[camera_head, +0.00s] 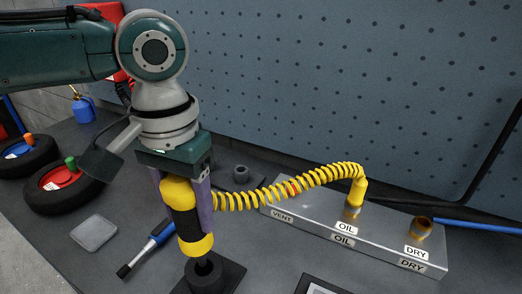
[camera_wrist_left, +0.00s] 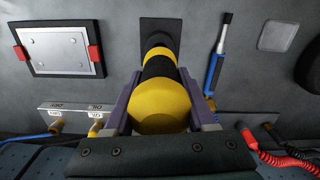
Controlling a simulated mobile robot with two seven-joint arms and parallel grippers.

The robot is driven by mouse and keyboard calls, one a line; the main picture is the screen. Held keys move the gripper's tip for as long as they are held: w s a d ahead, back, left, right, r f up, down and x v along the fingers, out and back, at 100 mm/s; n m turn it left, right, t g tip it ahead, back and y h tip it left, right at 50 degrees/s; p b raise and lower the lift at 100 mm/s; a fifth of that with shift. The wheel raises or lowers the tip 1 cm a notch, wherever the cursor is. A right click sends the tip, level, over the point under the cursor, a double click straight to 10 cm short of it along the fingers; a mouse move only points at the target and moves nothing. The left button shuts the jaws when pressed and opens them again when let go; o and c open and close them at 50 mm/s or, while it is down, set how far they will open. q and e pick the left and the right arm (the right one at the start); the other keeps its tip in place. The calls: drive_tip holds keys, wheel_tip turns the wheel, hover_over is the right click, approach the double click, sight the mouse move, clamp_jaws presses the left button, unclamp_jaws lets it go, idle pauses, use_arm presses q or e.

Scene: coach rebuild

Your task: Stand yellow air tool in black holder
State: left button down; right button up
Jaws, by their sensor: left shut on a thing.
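The yellow air tool (camera_head: 177,190) has a black grip band and stands almost upright, leaning slightly. My left gripper (camera_head: 187,207) is shut on it, with purple fingers on either side; the tool also fills the middle of the left wrist view (camera_wrist_left: 160,100). The black holder (camera_head: 206,279), a round cup on a square plate, is directly below. The tool's dark nose meets the cup's mouth; I cannot tell how deep it sits. The holder's plate shows beyond the tool in the left wrist view (camera_wrist_left: 153,24). My right gripper is not in view.
A coiled yellow hose (camera_head: 290,187) runs from the tool to the OIL port on the metal manifold (camera_head: 385,226). A blue-handled tool (camera_head: 160,236) lies close left of the holder. A second black cup (camera_head: 240,172) stands behind. A framed metal plate (camera_wrist_left: 68,52) lies nearby.

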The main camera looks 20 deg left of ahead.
sight(195, 237)
use_arm(q)
drive_tip(key=shift+f+b, duration=1.45)
drive_tip(key=shift+f, duration=1.6)
drive_tip(key=shift+c, duration=2.3)
unclamp_jaws()
drive_tip(key=o, duration=0.3)
